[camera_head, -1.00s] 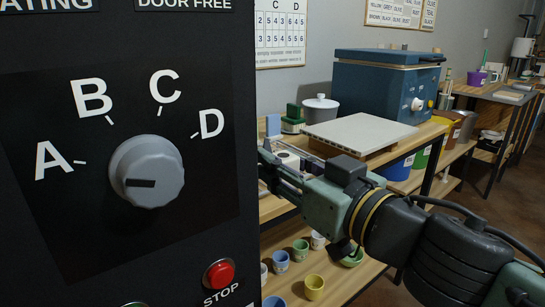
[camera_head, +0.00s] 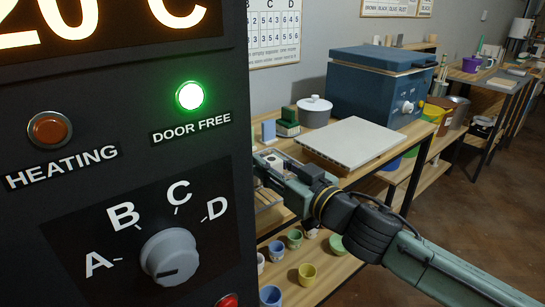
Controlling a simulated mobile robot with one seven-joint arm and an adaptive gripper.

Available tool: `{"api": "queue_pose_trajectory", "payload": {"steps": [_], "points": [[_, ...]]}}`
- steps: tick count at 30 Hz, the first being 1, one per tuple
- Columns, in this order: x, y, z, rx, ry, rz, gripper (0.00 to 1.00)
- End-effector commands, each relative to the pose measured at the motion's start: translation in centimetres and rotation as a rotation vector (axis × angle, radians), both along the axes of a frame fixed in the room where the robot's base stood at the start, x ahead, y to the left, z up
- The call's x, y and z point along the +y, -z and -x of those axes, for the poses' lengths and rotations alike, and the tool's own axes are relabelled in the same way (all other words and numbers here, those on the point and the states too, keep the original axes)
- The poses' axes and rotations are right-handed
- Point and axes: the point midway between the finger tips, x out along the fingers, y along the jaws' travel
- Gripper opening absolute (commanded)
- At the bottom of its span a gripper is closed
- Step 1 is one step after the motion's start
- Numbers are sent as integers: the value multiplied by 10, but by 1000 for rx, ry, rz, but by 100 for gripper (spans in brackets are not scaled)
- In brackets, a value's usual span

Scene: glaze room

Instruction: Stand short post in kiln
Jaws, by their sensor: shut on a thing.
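A black control panel (camera_head: 60,105) fills the left; its DOOR FREE lamp (camera_head: 190,96) glows green and its HEATING lamp (camera_head: 50,129) looks unlit. I cannot see a kiln chamber or opening beside it. My gripper (camera_head: 262,165) is at the end of my arm, which reaches in from the lower right. It is close to the panel's right edge in the picture, above the front left of the wooden bench. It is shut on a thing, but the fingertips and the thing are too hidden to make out. I cannot pick out the short post.
A pale slab (camera_head: 352,142) lies on the bench behind my arm. A lidded grey pot (camera_head: 314,112), a green block (camera_head: 287,122) and a blue box-like kiln (camera_head: 375,85) stand farther back. Several small cups, including a yellow one (camera_head: 307,274), stand on the lower shelf. Floor is clear at right.

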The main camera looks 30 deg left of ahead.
Motion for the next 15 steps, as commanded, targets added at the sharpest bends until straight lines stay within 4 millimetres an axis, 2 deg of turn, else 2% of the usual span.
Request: {"api": "queue_pose_trajectory", "payload": {"steps": [3,6,10,15], "points": [[13,1,-21,0,-1,-1,0],[18,3,-31,-1,0,-1,0],[20,9,-34,2,0,-1,0],[20,31,-34,2,0,-3,0]]}}
